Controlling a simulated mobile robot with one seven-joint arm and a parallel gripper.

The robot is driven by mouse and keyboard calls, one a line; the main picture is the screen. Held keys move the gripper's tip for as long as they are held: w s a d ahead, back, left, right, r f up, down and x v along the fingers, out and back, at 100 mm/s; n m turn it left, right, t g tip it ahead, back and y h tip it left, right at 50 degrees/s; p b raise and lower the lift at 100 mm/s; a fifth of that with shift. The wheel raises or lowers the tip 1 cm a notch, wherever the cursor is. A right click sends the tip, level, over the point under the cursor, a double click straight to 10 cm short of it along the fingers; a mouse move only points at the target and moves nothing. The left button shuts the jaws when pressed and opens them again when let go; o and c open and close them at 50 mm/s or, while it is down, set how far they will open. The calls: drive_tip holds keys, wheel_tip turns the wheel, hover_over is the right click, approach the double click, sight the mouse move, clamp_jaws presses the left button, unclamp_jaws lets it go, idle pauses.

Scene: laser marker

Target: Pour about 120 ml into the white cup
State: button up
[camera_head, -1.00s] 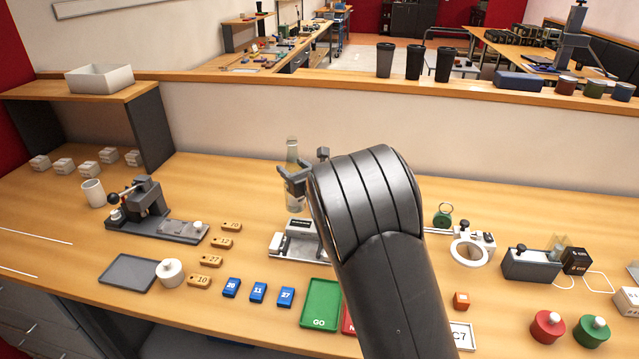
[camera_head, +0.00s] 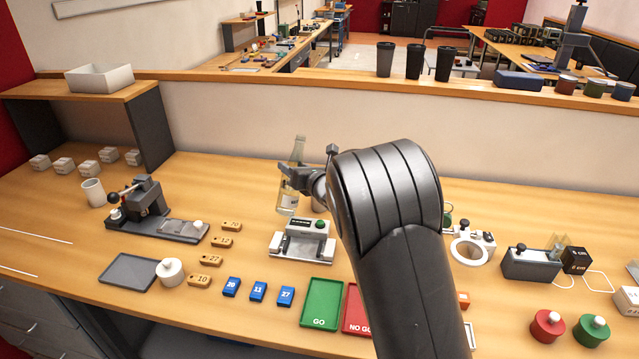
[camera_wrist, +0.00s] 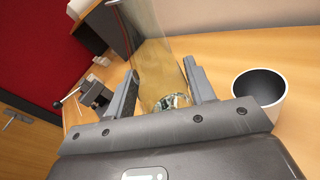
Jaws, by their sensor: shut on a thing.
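A clear glass bottle (camera_head: 289,204) is in my gripper (camera_head: 288,180), above the table. It is tilted a little, its neck leaning right in the head view. In the wrist view the bottle (camera_wrist: 152,52) stands between the two fingers of my gripper (camera_wrist: 160,78). I cannot tell its liquid level. A white cup with a dark inside (camera_wrist: 259,88) stands to the right of the fingers in the wrist view, apart from the bottle. Another white cup (camera_head: 93,192) stands at the table's left.
A grey and white device (camera_head: 303,240) stands just in front of the bottle. A dark lever press (camera_head: 150,212) is to the left. Green (camera_head: 321,304) and red (camera_head: 356,312) trays lie in front. My arm hides part of the table to the right.

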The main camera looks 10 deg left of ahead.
sight(293, 193)
drive_tip(key=m, duration=0.2)
drive_tip(key=f+m+g, duration=0.1)
drive_tip(key=shift+w+d, duration=0.3)
drive_tip(key=shift+w, duration=0.1)
drive_tip(key=f, duration=0.1)
drive_tip(key=f+m, duration=0.2)
drive_tip(key=shift+s+a, duration=0.2)
drive_tip(key=shift+s, duration=0.05)
drive_tip(key=shift+s+a+f+m+g+y, duration=0.2)
drive_tip(key=shift+s+f+m+g+y, duration=0.15)
drive_tip(key=shift+f+m, duration=0.3)
drive_tip(key=f+m, duration=0.1)
drive_tip(key=f+m+g, duration=0.1)
drive_tip(key=shift+s+a+f+m, duration=0.2)
drive_tip(key=shift+s+f+m, duration=0.05)
drive_tip(key=shift+f+m, duration=0.1)
drive_tip(key=shift+w+d+r+m+p, duration=0.15)
drive_tip(key=shift+r+m+p, duration=0.1)
drive_tip(key=shift+r+m, duration=0.15)
drive_tip(key=shift+w+d+r+m+p, duration=0.1)
drive_tip(key=shift+w+r+m+p, duration=0.15)
drive_tip(key=shift+r, duration=0.2)
drive_tip(key=shift+s+y, duration=0.15)
drive_tip(key=shift+y, duration=0.1)
drive_tip(key=shift+f+m+g+p, duration=0.1)
drive_tip(key=shift+m+g+p, duration=0.2)
drive_tip(key=shift+m, duration=0.35)
drive_tip(key=shift+s+a, duration=0.2)
drive_tip(key=shift+a, duration=0.05)
